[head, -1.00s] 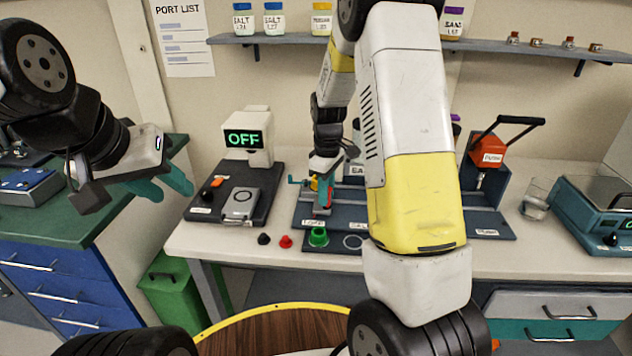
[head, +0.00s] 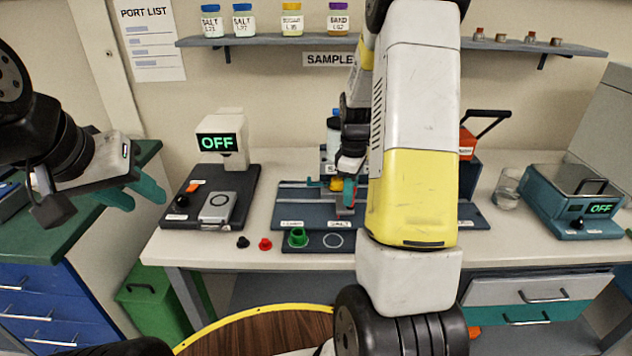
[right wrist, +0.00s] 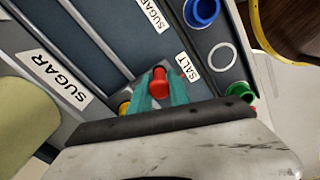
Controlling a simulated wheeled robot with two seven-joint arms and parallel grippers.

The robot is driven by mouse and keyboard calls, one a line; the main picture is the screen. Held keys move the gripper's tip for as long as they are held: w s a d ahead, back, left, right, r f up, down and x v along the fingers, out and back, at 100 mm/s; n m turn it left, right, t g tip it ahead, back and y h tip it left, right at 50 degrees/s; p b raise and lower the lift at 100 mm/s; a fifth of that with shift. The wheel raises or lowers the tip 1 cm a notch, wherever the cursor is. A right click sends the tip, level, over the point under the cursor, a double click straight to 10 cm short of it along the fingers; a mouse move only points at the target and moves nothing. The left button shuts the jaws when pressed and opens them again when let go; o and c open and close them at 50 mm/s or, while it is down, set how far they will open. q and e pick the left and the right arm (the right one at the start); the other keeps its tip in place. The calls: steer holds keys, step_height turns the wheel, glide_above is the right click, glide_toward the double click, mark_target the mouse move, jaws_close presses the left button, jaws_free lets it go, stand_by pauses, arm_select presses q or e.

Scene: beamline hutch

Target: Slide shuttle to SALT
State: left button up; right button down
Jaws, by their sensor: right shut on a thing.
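The shuttle is a small grey block with a red knob (right wrist: 160,82), on a dark railed board (head: 300,205) on the bench. My right gripper (head: 346,202) is shut on the red knob; in the right wrist view its teal fingers (right wrist: 160,92) stand on either side of it. The SALT label (head: 340,224) lies just in front of the gripper; in the right wrist view this label (right wrist: 187,68) is beside the knob. I cannot tell exact alignment. A SUGAR label (right wrist: 153,15) lies farther along the board. My left gripper (head: 134,194) is open and empty at the left.
A blue cup (right wrist: 203,10) shows in the right wrist view. A box reading OFF (head: 218,142) stands left. My right arm hides part of the board.

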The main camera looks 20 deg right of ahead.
steer(key=shift+d, duration=0.1)
steer(key=c, duration=1.4)
jaws_free()
steer(key=shift+o, duration=0.2)
step_height(320, 180, up, 7)
steer(key=shift+r, duration=0.45)
